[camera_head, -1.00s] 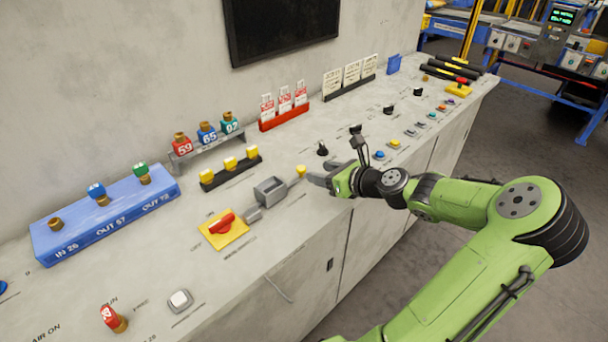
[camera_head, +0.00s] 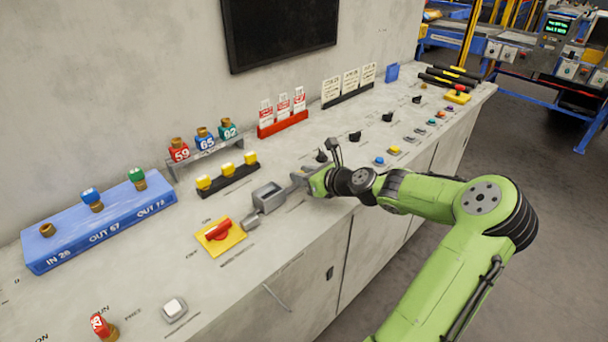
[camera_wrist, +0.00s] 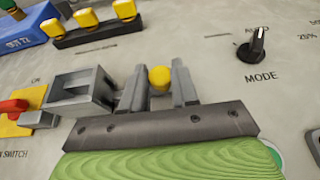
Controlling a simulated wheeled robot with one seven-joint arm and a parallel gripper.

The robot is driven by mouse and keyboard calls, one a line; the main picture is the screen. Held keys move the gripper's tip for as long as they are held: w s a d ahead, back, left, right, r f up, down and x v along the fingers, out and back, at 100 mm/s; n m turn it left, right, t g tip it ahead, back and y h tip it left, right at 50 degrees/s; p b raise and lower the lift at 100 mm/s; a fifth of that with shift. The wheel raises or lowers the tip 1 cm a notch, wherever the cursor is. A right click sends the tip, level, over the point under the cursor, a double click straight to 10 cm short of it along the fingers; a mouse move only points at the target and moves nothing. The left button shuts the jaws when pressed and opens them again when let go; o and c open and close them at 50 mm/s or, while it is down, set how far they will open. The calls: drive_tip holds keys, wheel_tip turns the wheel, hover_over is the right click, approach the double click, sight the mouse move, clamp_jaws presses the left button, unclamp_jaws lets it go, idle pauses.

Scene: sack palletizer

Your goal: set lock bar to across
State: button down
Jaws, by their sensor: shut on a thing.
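The grey box-shaped fixture (camera_head: 268,196) stands on the counter and has an open top; I take it to be the lock bar's housing. It also shows in the wrist view (camera_wrist: 80,92). A round yellow knob (camera_wrist: 159,77) sits just right of the housing in the wrist view. My gripper (camera_head: 297,180) reaches in from the right, and its two fingers (camera_wrist: 157,88) are on either side of the knob, shut on it. The fingers hide the knob in the head view, and the bar beneath it is mostly hidden.
A red rotary switch (camera_head: 218,231) on a yellow plate is left of the housing. A black rack (camera_head: 228,180) with yellow blocks stands behind it. A black mode selector knob (camera_wrist: 257,47) is to the right. The counter's front strip is clear.

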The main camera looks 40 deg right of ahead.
drive_tip(key=shift+s+a+r+p, duration=0.1)
drive_tip(key=shift+a+p, duration=0.85)
drive_tip(key=shift+a, duration=0.75)
drive_tip(key=c, duration=0.9)
unclamp_jaws()
drive_tip(key=shift+a, duration=0.1)
